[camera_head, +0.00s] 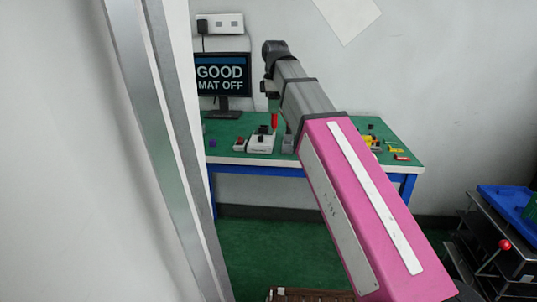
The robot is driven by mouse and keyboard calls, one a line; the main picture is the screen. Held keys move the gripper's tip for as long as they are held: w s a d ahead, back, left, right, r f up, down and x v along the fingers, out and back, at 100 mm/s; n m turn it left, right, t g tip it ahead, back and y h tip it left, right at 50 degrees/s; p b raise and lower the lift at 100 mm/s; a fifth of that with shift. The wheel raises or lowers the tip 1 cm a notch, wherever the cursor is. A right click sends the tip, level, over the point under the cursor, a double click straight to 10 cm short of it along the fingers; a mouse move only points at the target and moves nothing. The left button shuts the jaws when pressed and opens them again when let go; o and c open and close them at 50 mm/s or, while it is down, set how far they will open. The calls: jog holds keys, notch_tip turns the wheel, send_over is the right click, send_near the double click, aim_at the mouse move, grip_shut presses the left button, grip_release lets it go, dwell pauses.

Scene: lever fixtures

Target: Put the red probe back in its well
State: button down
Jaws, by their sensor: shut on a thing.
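My pink and grey arm reaches from the lower right toward the green-topped table. My gripper (272,104) hangs at its far end above the table, small and partly hidden by the arm. It is shut on the red probe (274,120), which points down below it. A white fixture (260,144) with dark parts on top stands on the table just below and left of the probe. A grey block (288,144) stands right of it, partly behind the arm. I cannot tell which opening is the well.
A small block with a red top (239,144) sits left of the white fixture. A monitor (222,75) reading "GOOD MAT OFF" stands at the back left. Yellow and red small parts (397,150) lie at the table's right. A cart with a blue tray (508,203) stands at far right.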

jog(key=shift+w+d+f, duration=0.8)
jog(key=shift+w+f, duration=0.65)
jog(key=shift+f, duration=0.4)
jog(key=shift+w+d+f, duration=0.8)
jog(key=shift+w+f, duration=0.7)
jog(key=shift+f, duration=0.3)
jog(key=shift+w+d+f, duration=0.8)
jog(key=shift+w+f, duration=0.65)
jog(key=shift+f, duration=0.4)
jog(key=shift+f, duration=0.1)
jog(key=c, duration=1)
grip_release()
notch_tip(320, 180, up, 12)
jog(key=shift+r, duration=0.15)
